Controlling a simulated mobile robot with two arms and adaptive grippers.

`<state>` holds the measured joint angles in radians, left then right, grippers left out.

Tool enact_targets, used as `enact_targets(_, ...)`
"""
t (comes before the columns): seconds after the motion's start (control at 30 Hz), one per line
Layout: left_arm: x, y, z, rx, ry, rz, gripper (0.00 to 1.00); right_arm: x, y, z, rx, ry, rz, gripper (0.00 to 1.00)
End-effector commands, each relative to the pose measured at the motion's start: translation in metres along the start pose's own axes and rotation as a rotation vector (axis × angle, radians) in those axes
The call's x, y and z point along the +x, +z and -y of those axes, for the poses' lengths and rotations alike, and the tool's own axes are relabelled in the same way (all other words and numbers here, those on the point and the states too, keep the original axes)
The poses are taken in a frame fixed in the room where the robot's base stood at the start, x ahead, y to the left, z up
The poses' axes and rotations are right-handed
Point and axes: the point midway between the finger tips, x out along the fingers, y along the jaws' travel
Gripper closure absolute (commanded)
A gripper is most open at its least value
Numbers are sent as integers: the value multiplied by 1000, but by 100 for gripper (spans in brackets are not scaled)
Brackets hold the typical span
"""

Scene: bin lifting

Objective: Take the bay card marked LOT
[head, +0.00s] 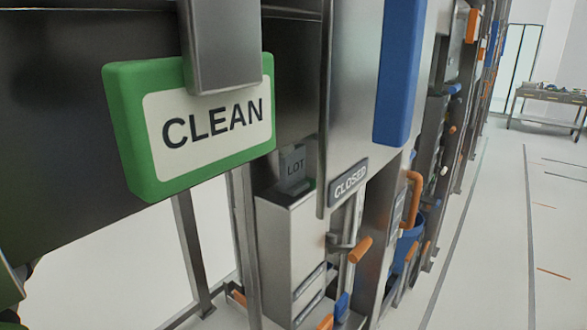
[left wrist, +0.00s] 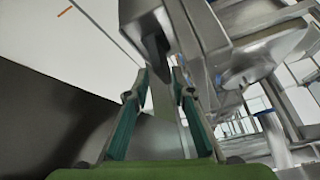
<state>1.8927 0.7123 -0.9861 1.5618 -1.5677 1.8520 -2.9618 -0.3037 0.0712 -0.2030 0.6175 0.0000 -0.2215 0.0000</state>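The grey bay card marked LOT (head: 293,168) is small in the head view. It stands upright at the top of a metal box-like unit (head: 290,228), behind and right of a large green-edged CLEAN sign (head: 205,128). The left gripper (left wrist: 160,74) shows in the left wrist view with its two green-padded fingers apart. I see nothing clearly held between them; a grey metal part (left wrist: 152,45) lies just beyond the tips. I cannot make out the LOT card in the left wrist view. The right gripper is in neither view.
A grey metal piece (head: 222,45) overlaps the top of the CLEAN sign. A CLOSED plate (head: 348,182), a blue panel (head: 400,70) and orange handles (head: 412,200) lie right of the card. The floor aisle (head: 500,230) at right is clear. A bench (head: 550,95) stands far off.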

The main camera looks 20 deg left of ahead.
Motion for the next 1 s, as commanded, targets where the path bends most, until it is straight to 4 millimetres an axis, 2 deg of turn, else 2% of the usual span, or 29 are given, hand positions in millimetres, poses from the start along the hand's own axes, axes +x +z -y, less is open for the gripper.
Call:
enact_targets(0.13,6,-13,3,-2,2,4,78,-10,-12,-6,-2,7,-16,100)
enact_targets(0.3,38,-10,3,-1,2,5,78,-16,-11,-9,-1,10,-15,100)
enact_targets(0.4,50,-10,3,-1,1,3,78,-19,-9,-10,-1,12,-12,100)
enact_targets(0.7,57,-9,2,-1,0,0,78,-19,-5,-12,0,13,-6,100)
enact_targets(0.73,57,-9,2,-1,0,0,80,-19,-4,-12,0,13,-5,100)
enact_targets(0.8,57,-9,2,-1,0,0,98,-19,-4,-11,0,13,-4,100)
enact_targets(1.0,57,-9,2,-1,1,1,100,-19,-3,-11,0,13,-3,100)
